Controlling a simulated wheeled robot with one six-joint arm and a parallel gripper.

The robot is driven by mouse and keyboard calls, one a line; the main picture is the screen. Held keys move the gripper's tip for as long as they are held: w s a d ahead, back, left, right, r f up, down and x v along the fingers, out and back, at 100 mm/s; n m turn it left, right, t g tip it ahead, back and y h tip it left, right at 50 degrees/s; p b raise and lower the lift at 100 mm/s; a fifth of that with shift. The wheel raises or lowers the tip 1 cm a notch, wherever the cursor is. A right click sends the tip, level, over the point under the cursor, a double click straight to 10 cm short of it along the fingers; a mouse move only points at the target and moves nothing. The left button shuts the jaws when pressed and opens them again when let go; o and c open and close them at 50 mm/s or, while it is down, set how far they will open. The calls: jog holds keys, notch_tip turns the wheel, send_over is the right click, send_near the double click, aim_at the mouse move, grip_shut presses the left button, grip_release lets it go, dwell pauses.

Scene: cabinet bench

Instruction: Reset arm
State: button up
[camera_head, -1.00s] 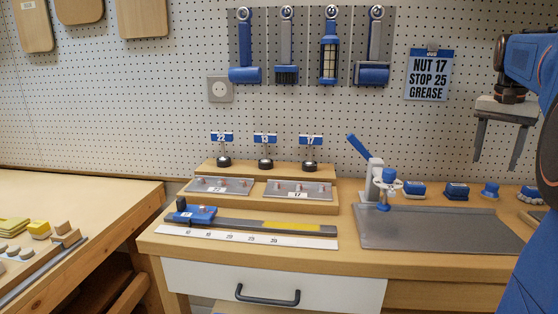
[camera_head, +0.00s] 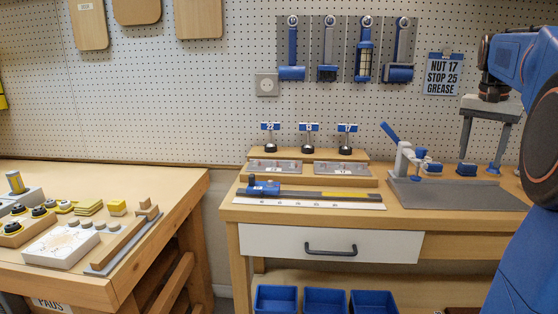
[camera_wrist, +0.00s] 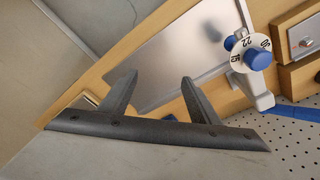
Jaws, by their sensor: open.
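My gripper (camera_head: 483,143) hangs at the right of the head view, its two grey fingers apart and pointing down, with nothing between them. It appears in front of the right part of the cabinet bench (camera_head: 415,224). In the wrist view my open gripper (camera_wrist: 158,82) shows two empty fingers over a grey metal plate (camera_wrist: 170,60). A white dial with a blue knob (camera_wrist: 257,60) on a white stand is at the right of that view. My blue arm comes in from the right edge of the head view.
The grey plate (camera_head: 455,197) and a white press with a blue lever (camera_head: 392,134) stand on the bench. A blue slide gauge (camera_head: 262,187) lies left of them. Blue bins (camera_head: 325,300) sit below. A second table (camera_head: 180,190) is at the left, beyond a floor gap.

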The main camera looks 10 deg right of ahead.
jog(key=s+a+f+n+t, duration=0.1)
jog(key=s+a+f+n, duration=0.15)
jog(key=a, duration=0.45)
jog(key=s+a+f+n, duration=0.2)
jog(key=a+f, duration=0.2)
jog(key=a, duration=0.4)
jog(key=s+a+f+n+t, duration=0.1)
jog(key=s+a+f+n, duration=0.15)
jog(key=a, duration=0.45)
jog(key=s+a+f+n+t, duration=0.1)
jog(key=s+a+f+n, duration=0.1)
jog(key=s+a+f, duration=0.4)
jog(key=s+a+f+n+y, duration=0.1)
jog(key=s+a+f, duration=0.4)
jog(key=f, duration=0.5)
jog(key=shift+s+a+f+n+t+y, duration=0.3)
jog(key=shift+s+a+f+n+t, duration=0.1)
jog(key=shift+s+n, duration=0.5)
